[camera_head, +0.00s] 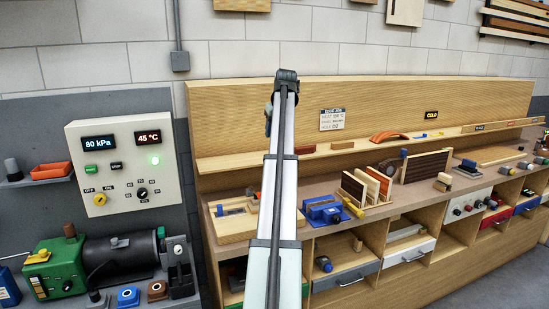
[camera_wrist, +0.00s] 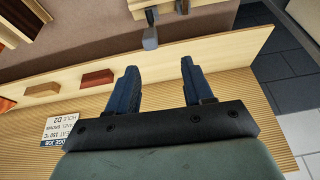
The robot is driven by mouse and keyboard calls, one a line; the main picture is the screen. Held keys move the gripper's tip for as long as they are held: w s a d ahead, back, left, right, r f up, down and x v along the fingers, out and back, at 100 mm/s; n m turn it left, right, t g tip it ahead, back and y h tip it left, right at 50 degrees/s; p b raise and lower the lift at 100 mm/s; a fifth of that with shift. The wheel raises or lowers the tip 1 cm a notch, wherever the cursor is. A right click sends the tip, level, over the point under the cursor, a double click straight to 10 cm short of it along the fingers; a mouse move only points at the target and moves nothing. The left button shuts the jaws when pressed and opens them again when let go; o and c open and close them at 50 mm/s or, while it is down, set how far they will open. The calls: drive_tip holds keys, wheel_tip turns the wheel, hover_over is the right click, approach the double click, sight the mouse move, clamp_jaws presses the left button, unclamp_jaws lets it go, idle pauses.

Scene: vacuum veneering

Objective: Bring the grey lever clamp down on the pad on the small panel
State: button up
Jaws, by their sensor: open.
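My gripper (camera_wrist: 160,76) is open and empty in the wrist view, its two blue fingers spread apart over the back shelf of the bench. In the head view my arm rises through the middle, and most of the gripper is hidden behind it. A small light wooden panel (camera_head: 233,226) lies at the left end of the bench, partly behind my arm. A grey part (camera_wrist: 150,39), which looks like the lever clamp, stands at the panel's edge beyond my fingertips, apart from them. I cannot tell the lever's angle, and I cannot make out the pad.
A thin shelf ledge (camera_wrist: 220,52) runs between my gripper and the bench top. A reddish block (camera_wrist: 98,78) and a wooden block (camera_wrist: 42,90) sit on it. A blue fixture (camera_head: 323,210) and upright panels (camera_head: 366,187) stand right of my arm. A control box (camera_head: 125,165) is left.

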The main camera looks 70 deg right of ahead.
drive_tip(key=x, duration=0.8)
drive_tip(key=s+d+x, duration=0.1)
drive_tip(key=x, duration=0.4)
drive_tip(key=shift+f, duration=0.1)
clamp_jaws()
idle(0.4)
